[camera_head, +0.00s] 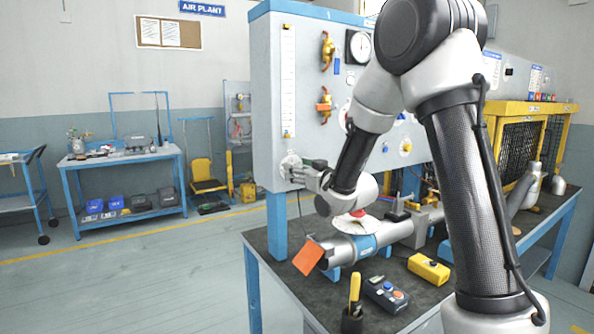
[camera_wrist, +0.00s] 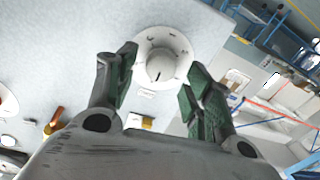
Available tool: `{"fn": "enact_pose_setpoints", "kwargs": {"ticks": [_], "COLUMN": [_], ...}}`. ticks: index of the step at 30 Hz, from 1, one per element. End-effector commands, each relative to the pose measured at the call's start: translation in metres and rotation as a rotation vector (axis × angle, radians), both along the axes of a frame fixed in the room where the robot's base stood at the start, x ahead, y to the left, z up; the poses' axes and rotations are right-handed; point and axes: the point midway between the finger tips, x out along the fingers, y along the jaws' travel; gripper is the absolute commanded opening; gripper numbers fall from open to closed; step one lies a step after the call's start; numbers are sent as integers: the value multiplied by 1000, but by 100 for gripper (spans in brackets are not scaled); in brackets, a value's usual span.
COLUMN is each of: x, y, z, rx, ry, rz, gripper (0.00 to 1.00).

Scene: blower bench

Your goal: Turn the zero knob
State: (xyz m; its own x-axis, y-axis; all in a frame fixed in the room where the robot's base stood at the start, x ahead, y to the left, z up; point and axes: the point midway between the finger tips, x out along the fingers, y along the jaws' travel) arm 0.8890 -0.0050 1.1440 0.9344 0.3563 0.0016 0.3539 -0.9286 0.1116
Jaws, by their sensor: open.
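The zero knob (camera_wrist: 160,67) is a round pale knob with a dark pointer mark, on a white dial plate fixed to the grey panel (camera_wrist: 75,38). In the head view the dial plate (camera_head: 290,162) shows at the lower left of the panel, below the tall white gauge strip. My gripper (camera_wrist: 162,85) is open, its green-padded fingers apart on either side of the knob in the wrist view. No finger visibly touches the knob. In the head view my gripper (camera_head: 300,170) is at the dial plate and partly hides it.
Brass valves (camera_head: 326,105) and a round gauge (camera_head: 358,47) are on the panel. Below, the bench (camera_head: 285,262) carries a pipe with an orange flap (camera_head: 307,257), a yellow box (camera_head: 429,268) and a grey handheld device (camera_head: 386,294). Open floor lies to the left.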

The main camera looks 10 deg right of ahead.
Motion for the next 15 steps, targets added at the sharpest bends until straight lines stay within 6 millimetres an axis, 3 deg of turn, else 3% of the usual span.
{"fn": "enact_pose_setpoints", "kwargs": {"ticks": [11, 12, 15], "x": [11, 11, 11], "y": [4, 4, 4], "z": [-1, -1, -1], "rx": [0, 0, -1], "ry": [2, 2, 2], "rz": [-1, -1, -1], "gripper": [52, 50, 32]}}
